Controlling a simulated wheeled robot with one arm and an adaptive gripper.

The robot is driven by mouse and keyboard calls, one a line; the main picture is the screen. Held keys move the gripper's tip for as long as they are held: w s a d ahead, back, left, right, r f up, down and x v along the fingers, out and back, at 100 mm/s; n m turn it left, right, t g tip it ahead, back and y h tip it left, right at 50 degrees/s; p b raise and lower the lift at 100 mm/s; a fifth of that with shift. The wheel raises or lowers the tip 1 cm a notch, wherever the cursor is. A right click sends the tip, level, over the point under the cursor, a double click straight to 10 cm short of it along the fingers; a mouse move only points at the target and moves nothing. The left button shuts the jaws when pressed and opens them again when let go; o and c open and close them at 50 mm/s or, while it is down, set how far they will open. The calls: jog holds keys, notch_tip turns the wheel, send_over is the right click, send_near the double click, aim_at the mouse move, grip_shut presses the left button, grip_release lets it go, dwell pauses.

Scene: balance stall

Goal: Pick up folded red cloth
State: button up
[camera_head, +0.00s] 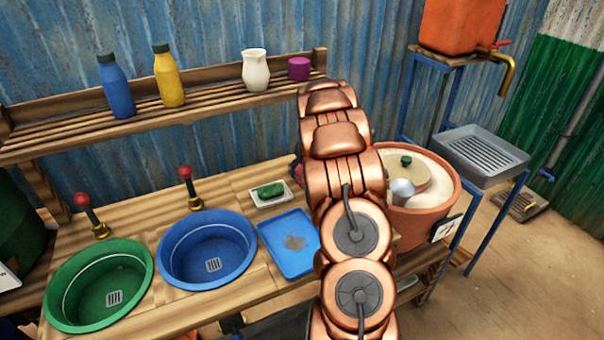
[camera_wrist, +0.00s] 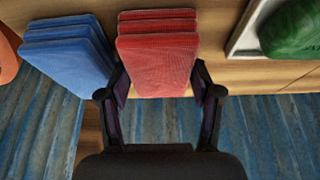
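The folded red cloth (camera_wrist: 158,62) is a neat layered stack in the wrist view, at the top middle on the wooden counter. My gripper (camera_wrist: 160,72) is open, with one dark finger at each side of the cloth's near part. The fingertips are very close to its side edges; I cannot tell if they touch. A folded blue cloth (camera_wrist: 70,58) lies just left of the red one. In the head view my copper arm reaches over the counter and hides the gripper and most of the area around the cloth.
A green sponge (camera_head: 271,190) lies in a white dish (camera_head: 284,197), right of the red cloth in the wrist view. The blue tray (camera_head: 273,230), blue basin (camera_head: 161,250) and green basin (camera_head: 60,320) stand left of my arm. A clay pot (camera_head: 452,185) stands right.

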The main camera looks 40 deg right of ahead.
aim_at(301, 167)
jog(key=shift+c, duration=1.2)
jog(key=shift+r+p, duration=0.35)
jog(key=shift+p, duration=0.15)
jog(key=shift+r+b, duration=0.15)
jog(key=shift+b, duration=0.15)
notch_tip(301, 167, up, 3)
jog(key=shift+f+b, duration=0.15)
jog(key=shift+b, duration=0.4)
jog(key=shift+s+a, duration=0.1)
jog(key=shift+s, duration=0.15)
jog(key=s+a+b, duration=0.1)
jog(key=s+a, duration=0.1)
jog(key=s, duration=0.2)
jog(key=s+a+r+b, duration=0.1)
jog(key=s+a, duration=0.1)
jog(key=s, duration=0.3)
jog(key=s+a+b, duration=0.1)
jog(key=s+a, duration=0.1)
jog(key=s, duration=0.3)
jog(key=shift+s+a+r+b, duration=0.1)
jog(key=shift+a+r+b, duration=0.05)
jog(key=shift+r+b, duration=0.2)
